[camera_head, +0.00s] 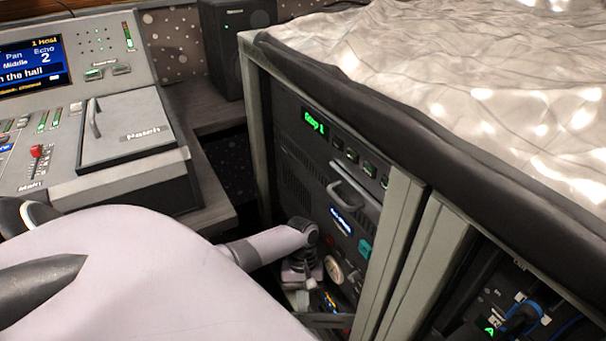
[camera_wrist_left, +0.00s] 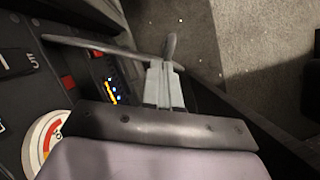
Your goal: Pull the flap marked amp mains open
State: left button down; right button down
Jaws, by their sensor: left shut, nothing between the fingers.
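A black rack front (camera_head: 295,165) carries a green-lit display, a grey pull handle (camera_head: 352,200) and a small blue-lit label (camera_head: 340,222). I cannot read the words amp mains anywhere, so I cannot tell which part is that flap. My left gripper (camera_head: 302,298) is low at the rack front, below the handle and beside a round dial (camera_head: 334,270). In the left wrist view my gripper (camera_wrist_left: 168,58) is shut and empty. A thin grey bar (camera_wrist_left: 90,45) runs to its fingertips; contact is unclear.
A mixing desk (camera_head: 110,80) with a lidded compartment (camera_head: 125,135) stands at left. A crumpled pale cover (camera_head: 470,80) lies over the rack top. A second bay with blue cables (camera_head: 525,315) is at right. Grey floor (camera_wrist_left: 240,45) is open beside the rack.

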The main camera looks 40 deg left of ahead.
pick_arm(q)
jog(key=s+d+n+t+h+p, duration=0.1)
jog(key=s+d+n+p, duration=0.3)
jog(key=p, duration=0.6)
jog(key=shift+s+d+n+t, duration=0.3)
jog(key=shift+d+n+t, duration=0.2)
jog(key=shift+n, duration=0.3)
